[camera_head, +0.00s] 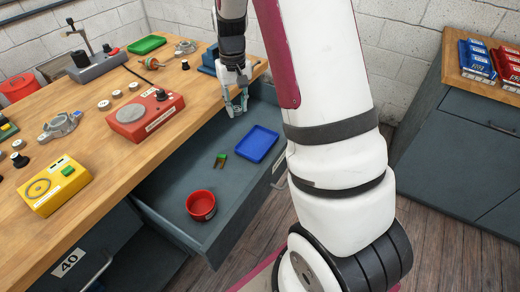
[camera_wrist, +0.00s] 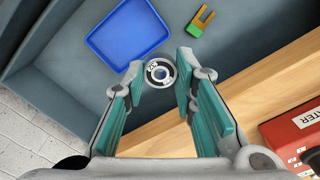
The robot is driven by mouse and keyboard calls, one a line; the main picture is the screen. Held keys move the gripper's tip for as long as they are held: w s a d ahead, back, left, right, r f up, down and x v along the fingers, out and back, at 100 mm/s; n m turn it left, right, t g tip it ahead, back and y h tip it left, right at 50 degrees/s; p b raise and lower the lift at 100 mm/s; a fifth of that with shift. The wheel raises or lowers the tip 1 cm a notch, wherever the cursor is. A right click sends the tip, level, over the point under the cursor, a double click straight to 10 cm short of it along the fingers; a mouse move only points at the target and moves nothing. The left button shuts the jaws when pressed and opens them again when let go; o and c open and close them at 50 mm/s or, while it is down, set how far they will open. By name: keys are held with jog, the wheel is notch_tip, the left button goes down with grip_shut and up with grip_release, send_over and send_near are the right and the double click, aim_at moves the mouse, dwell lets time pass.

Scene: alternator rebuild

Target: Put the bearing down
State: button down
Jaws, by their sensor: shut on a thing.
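The bearing (camera_wrist: 160,64) is a small round metal ring with dark marks on its face, between my fingertips in the wrist view. My gripper (camera_head: 237,110) is shut on it and points down over the open grey drawer (camera_head: 240,190), close to the bench edge. In the head view the bearing is too small to make out clearly. In the wrist view the teal-padded fingers (camera_wrist: 160,73) stand on both sides of the ring. The drawer floor shows beyond it, and I cannot tell the height above it.
The drawer holds a blue tray (camera_head: 257,144), a green and orange forked piece (camera_head: 221,159) and a red bowl (camera_head: 201,205). The wooden bench (camera_head: 95,135) beside it carries a red device (camera_head: 146,113), a yellow device (camera_head: 55,185) and several small parts. Drawer floor around these is bare.

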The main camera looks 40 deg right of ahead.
jog(key=m+b, duration=0.2)
jog(key=b, duration=0.5)
send_over(257, 145)
notch_tip(257, 145, down, 7)
notch_tip(257, 145, down, 10)
jog(key=shift+d+f+b, duration=0.1)
jog(key=shift+b, duration=1)
jog(key=c, duration=1.3)
grip_release()
jog(key=shift+f, duration=0.15)
